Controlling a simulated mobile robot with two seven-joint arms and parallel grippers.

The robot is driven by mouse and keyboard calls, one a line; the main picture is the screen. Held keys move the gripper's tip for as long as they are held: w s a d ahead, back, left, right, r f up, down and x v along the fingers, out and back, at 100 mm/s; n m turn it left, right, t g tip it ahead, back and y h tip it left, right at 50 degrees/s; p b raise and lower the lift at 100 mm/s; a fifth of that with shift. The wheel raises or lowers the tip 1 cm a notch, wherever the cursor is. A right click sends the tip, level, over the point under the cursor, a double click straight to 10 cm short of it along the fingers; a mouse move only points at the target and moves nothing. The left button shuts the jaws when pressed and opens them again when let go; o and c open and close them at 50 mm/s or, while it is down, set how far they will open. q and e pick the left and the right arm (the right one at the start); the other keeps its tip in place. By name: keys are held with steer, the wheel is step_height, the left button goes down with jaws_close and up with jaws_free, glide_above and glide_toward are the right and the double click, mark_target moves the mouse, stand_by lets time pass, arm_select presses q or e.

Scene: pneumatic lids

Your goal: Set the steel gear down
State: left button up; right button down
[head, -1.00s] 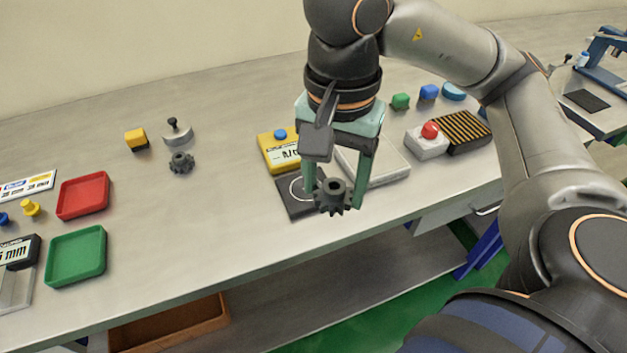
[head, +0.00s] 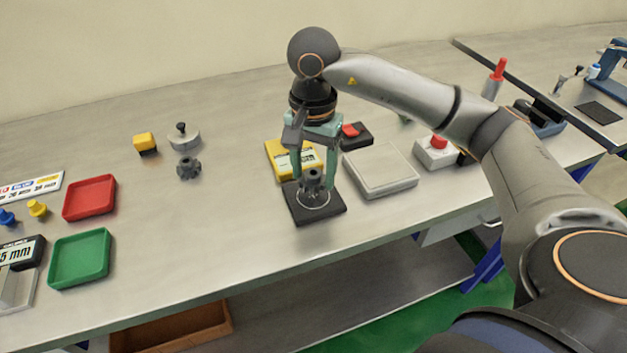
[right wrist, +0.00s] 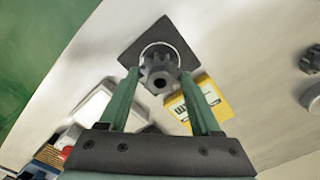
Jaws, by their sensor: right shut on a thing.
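The dark grey steel gear (head: 314,178) is between the green fingers of my right gripper (head: 317,175), which is shut on it. It is over the black square pad (head: 301,216) with a white ring, and part of the ring shows in front of it. In the right wrist view the gear (right wrist: 158,72) sits between the fingertips, with the pad (right wrist: 132,52) behind it and the ring partly covered. I cannot tell whether the gear touches the pad. My left gripper is not in view.
A yellow device (head: 277,156) with a display stands behind the pad, and a grey plate (head: 381,172) lies to its right. Another dark gear (head: 188,168) lies on the table further left. Red (head: 90,197) and green (head: 80,256) trays are at the left. Table between trays and pad is clear.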

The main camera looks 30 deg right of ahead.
mark_target(314, 173)
step_height(314, 173, down, 3)
steer(key=shift+f, duration=0.1)
steer(key=c, duration=0.5)
jaws_free()
steer(key=shift+f, duration=0.1)
steer(key=shift+c, duration=0.2)
steer(key=o, duration=0.5)
steer(key=shift+c, duration=0.2)
steer(key=shift+r, duration=0.65)
step_height(314, 173, up, 11)
steer(key=shift+r+p, duration=0.15)
steer(key=shift+p, duration=0.6)
